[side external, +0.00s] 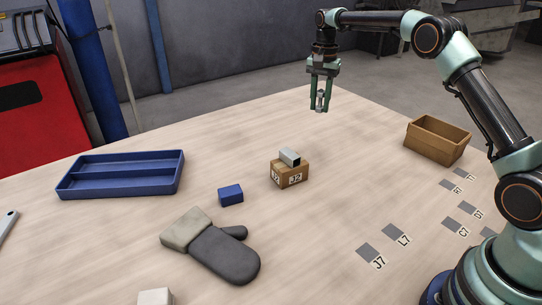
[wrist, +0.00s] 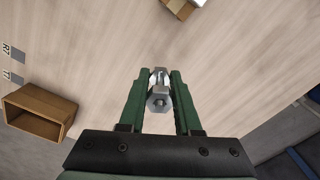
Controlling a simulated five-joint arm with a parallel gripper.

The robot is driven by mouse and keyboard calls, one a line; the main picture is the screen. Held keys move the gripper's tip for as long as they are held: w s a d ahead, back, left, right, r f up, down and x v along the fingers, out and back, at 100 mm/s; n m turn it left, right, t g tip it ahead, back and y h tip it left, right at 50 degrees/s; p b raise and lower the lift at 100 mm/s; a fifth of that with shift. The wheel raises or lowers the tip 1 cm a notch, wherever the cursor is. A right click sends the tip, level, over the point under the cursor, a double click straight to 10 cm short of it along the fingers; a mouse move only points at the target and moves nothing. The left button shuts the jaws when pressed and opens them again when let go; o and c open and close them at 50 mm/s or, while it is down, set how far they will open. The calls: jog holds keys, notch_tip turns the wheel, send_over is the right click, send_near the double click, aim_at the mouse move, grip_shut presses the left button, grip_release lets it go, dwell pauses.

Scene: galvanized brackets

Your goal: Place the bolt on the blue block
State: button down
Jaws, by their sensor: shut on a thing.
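My gripper (side external: 320,101) is shut on the bolt, held upright in the air above the far part of the table. The bolt (wrist: 158,99) is silver metal and shows between the green fingers in the wrist view. The bolt's lower end also shows between the fingertips in the side view (side external: 319,106). The small blue block (side external: 231,195) sits on the table left of the middle, well apart from my gripper. Its top is bare. The blue block is out of the wrist view.
A cardboard box (side external: 290,175) labelled J2 carries a grey metal piece (side external: 289,157) right of the blue block. A dark oven mitt (side external: 222,254) lies in front. A blue two-part tray (side external: 122,174) is at left, a wooden bin (side external: 437,140) at right.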

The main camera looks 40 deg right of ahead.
jog(key=w+a+f+n, duration=0.25)
jog(key=a+n, duration=0.25)
jog(key=a, duration=0.8)
jog(key=n, duration=0.7)
send_near(231, 191)
jog(key=shift+f, duration=3.2)
jog(key=shift+f, duration=0.15)
jog(key=c, duration=0.6)
grip_release()
